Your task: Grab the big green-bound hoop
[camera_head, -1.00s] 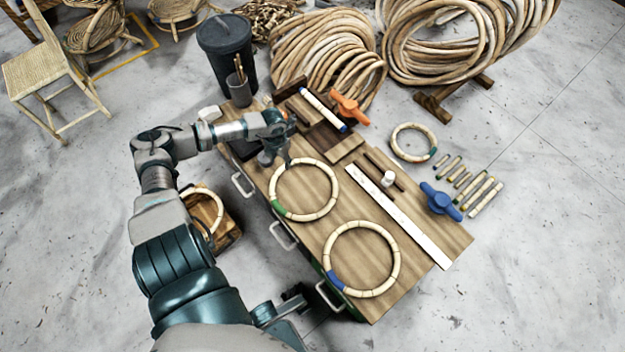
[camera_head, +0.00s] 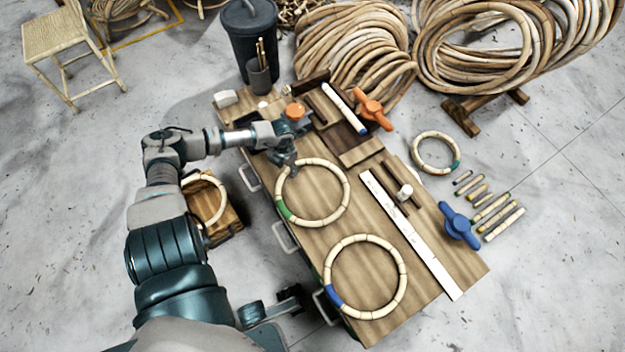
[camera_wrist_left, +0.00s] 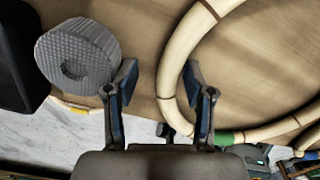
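The big green-bound hoop (camera_head: 345,190) is a pale rattan ring lying flat on the wooden tabletop, with a green binding at its lower left. My left gripper (camera_head: 286,163) is at the hoop's upper left edge in the head view. In the left wrist view the gripper (camera_wrist_left: 160,88) is open. The hoop's rim (camera_wrist_left: 175,62) crosses the gap between its fingers, closer to the right finger, and the green binding (camera_wrist_left: 228,138) is to the right. I cannot tell whether a finger touches the rim.
A blue-bound hoop (camera_head: 402,277) lies nearer on the table (camera_head: 455,262). A white strip (camera_head: 410,235) and a blue-handled tool (camera_head: 458,226) lie to the right. A grey ribbed cylinder (camera_wrist_left: 100,50) stands left of the fingers. A smaller hoop (camera_head: 418,153) lies further right.

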